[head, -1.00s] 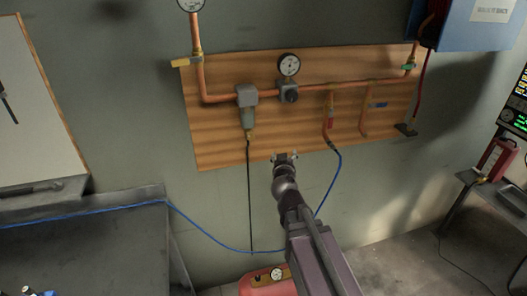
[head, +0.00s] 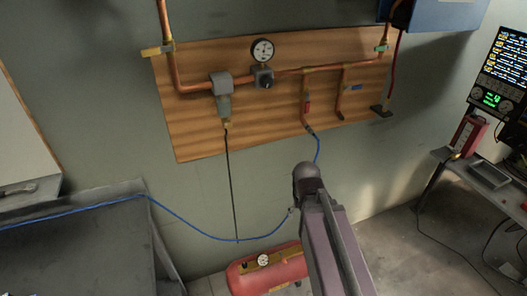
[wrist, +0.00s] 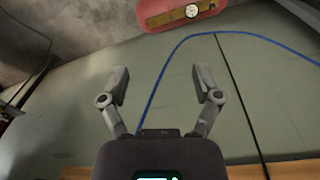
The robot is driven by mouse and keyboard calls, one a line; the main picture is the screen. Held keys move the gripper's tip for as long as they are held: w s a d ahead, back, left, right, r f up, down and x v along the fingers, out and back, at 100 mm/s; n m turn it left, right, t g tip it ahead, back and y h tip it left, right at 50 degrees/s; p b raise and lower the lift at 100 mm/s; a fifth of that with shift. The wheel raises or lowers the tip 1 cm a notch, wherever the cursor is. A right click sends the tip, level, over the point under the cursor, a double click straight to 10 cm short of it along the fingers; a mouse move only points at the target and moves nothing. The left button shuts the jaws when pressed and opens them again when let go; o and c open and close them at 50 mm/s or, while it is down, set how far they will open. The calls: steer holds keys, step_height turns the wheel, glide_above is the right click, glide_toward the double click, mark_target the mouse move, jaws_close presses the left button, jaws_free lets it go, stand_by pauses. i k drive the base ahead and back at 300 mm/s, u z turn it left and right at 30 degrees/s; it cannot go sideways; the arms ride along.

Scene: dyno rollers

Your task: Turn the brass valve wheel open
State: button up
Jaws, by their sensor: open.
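I cannot clearly make out a brass valve wheel in either view. The red air tank (head: 288,272) low by the wall carries a brass-yellow fitting and a round white gauge (head: 263,261). The tank also shows at the top of the wrist view (wrist: 165,14). My gripper (wrist: 160,78) is open and empty, its two fingers wide apart in front of the green-grey wall. It is apart from the tank. In the head view my own arm mostly hides the gripper.
A wooden board (head: 190,130) holds copper pipes, a gauge (head: 262,50) and a yellow lever (head: 157,50). A blue hose (head: 180,222) and a black line (head: 232,185) hang near the tank. A dark bench (head: 80,250) stands left, a small grey table (head: 490,175) right.

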mark_target(227, 124)
steer(key=u, duration=0.6)
steer(key=k, duration=0.55)
steer(key=z, duration=0.05)
